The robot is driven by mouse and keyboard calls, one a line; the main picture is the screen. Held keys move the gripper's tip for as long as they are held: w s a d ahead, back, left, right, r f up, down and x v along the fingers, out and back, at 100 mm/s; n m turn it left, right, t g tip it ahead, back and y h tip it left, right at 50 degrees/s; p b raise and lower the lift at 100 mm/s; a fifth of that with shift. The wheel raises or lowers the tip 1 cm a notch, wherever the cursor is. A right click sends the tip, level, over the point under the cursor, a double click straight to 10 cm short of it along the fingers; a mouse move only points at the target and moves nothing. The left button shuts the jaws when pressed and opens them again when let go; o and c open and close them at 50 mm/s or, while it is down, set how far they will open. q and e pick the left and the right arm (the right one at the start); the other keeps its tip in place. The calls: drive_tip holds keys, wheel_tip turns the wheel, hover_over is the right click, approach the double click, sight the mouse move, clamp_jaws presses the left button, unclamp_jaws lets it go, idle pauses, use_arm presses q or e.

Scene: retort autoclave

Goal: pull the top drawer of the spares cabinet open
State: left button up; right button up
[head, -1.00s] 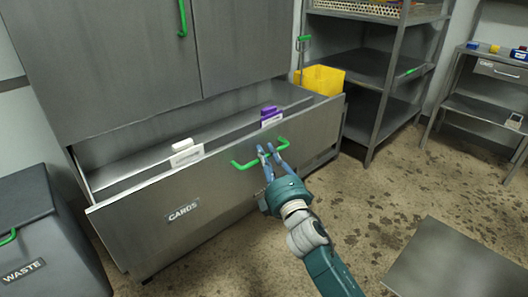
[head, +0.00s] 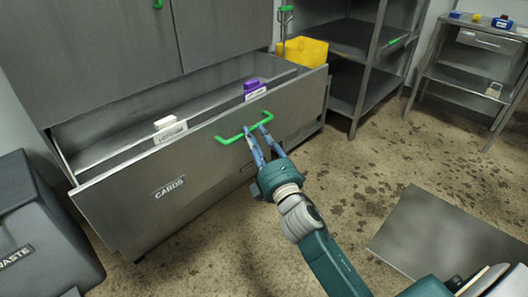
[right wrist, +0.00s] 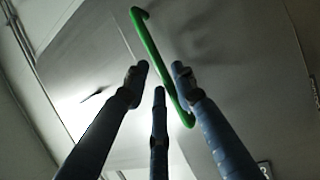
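The wide drawer (head: 140,214), labelled CARDS, stands pulled out below the grey cabinet's doors (head: 110,60). Its inside shows from above. A green bar handle (head: 232,139) is on its front. My right gripper (head: 257,131) is at this handle, its blue fingers spread and pointing at the drawer front. In the right wrist view the green handle (right wrist: 152,47) runs obliquely between and beyond the spread fingertips (right wrist: 160,78). The fingers look open, not closed around it; I cannot tell whether they touch it. No left gripper shows.
White (head: 168,127) and purple (head: 252,89) items sit in the drawer. A dark WASTE bin (head: 45,225) stands at left. A yellow bin (head: 303,53), shelving (head: 352,80) and a side table (head: 470,78) stand behind. A grey flat surface (head: 435,232) is at lower right.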

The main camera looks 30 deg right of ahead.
drive_tip(key=s+f, duration=0.1)
drive_tip(key=s, duration=0.7)
drive_tip(key=shift+a+f, duration=0.25)
drive_tip(key=shift+s, duration=0.1)
